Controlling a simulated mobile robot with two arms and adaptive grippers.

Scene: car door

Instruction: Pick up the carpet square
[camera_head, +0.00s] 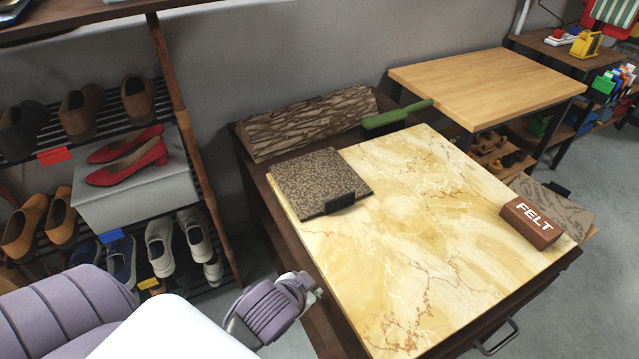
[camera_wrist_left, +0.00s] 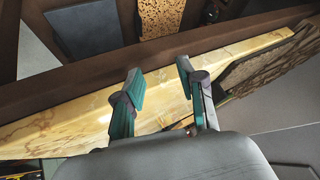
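The carpet square (camera_head: 312,178), brown and speckled, lies flat at the back left of the marble slab (camera_head: 430,230) in the head view. A small black block or clip (camera_head: 339,202) sits at its front edge. My left gripper (camera_head: 312,287) is low at the front left, beside the table's left side and apart from the carpet square. In the left wrist view its two fingers (camera_wrist_left: 162,95) are spread, with the slab's edge beyond them. I cannot tell whether the carpet square shows in that view. My right gripper is not in view.
A bark-textured block (camera_head: 310,122) and a green-handled object (camera_head: 397,115) lie behind the carpet square. A brown FELT block (camera_head: 531,222) is on the slab's right. A shoe rack (camera_head: 205,180) stands at left. The slab's middle is clear.

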